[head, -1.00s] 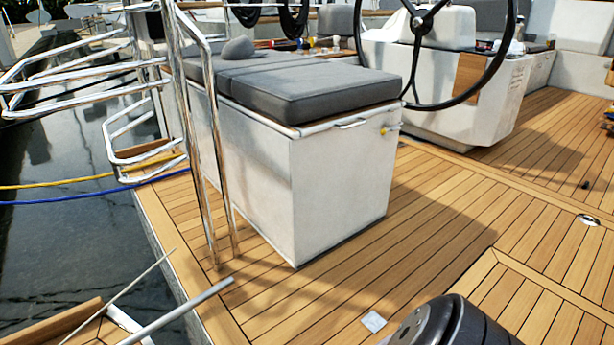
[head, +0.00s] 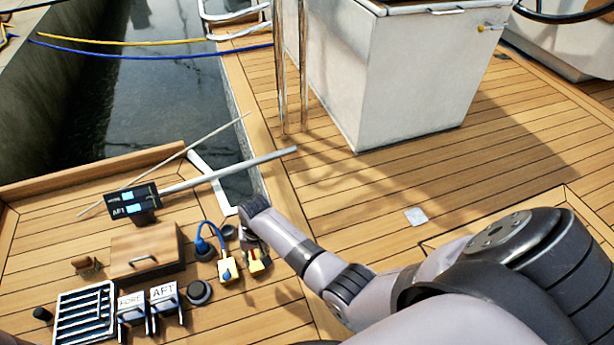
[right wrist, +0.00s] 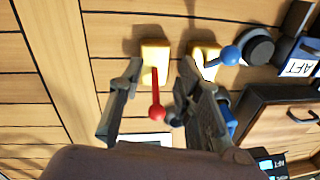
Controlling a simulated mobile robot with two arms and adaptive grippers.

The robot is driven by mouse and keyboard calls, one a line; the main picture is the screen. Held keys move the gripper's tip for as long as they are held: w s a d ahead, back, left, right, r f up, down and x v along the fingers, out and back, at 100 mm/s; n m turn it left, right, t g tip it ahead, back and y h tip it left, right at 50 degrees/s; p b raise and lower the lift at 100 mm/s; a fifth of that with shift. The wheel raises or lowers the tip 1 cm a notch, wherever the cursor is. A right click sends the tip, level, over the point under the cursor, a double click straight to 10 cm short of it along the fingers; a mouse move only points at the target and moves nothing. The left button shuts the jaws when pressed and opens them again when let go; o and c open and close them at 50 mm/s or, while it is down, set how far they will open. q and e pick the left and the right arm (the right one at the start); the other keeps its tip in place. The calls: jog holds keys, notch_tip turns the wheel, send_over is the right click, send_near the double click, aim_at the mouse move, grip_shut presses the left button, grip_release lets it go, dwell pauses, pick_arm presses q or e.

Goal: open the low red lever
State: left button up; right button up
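The low red lever (right wrist: 155,95) shows in the right wrist view as a red handle with a round red knob, coming off a yellow body (right wrist: 154,56). My right gripper (right wrist: 161,68) is open, with one finger on each side of the red handle. No finger clearly touches it. In the head view my right gripper (head: 254,236) is over the deck near the yellow body (head: 258,264), and mostly hides the lever. My left gripper is not in view.
A blue lever (head: 203,246) on another yellow body (head: 228,270) stands close beside. A wooden hatch (head: 146,251), FORE and AFT pedals (head: 164,298), a grating (head: 84,313) and a display (head: 133,200) are to the left.

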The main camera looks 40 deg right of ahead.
notch_tip(320, 180, up, 11)
jog(key=d+p, duration=0.1)
jog(key=p, duration=0.5)
jog(key=s+d+n+p, duration=0.2)
jog(key=s+p, duration=0.6)
jog(key=s, duration=0.1)
jog(key=s+d+n+h+p, duration=0.1)
jog(key=s+n+p, duration=0.1)
jog(key=s+p, duration=0.6)
jog(key=shift+s+d+t+p, duration=0.35)
jog(key=shift+s+t, duration=0.05)
jog(key=shift+s, duration=0.25)
